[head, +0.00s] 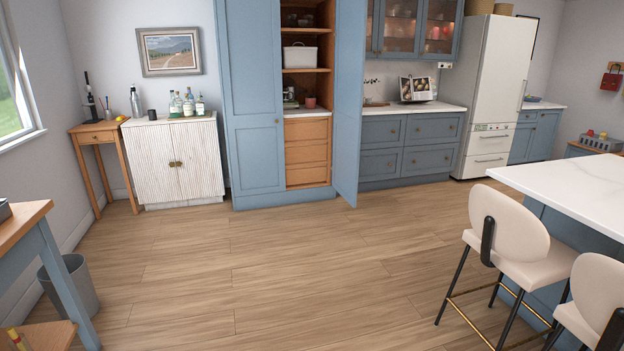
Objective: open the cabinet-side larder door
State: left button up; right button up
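The tall blue larder (291,197) stands against the far wall, a little left of the middle. Its left door (252,110), on the side of the white fluted cabinet (174,160), is shut flat across the front. Its right door (348,110), on the side of the blue base cabinets (410,145), stands swung out into the room. Between them show wooden shelves (300,70) and wooden drawers (307,155). A white bin (300,56) sits on a shelf. Neither of my grippers is in view.
Open wood floor (250,260) lies between me and the larder. A white-topped island (570,185) with cream stools (510,225) is at the right. A blue-legged table (50,265) and a grey waste bin (70,283) are at the left. A white fridge (497,95) stands beyond.

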aim_at(250, 37)
jog(key=i+z, duration=0.1)
jog(key=i, duration=5.75)
jog(key=l, duration=0.1)
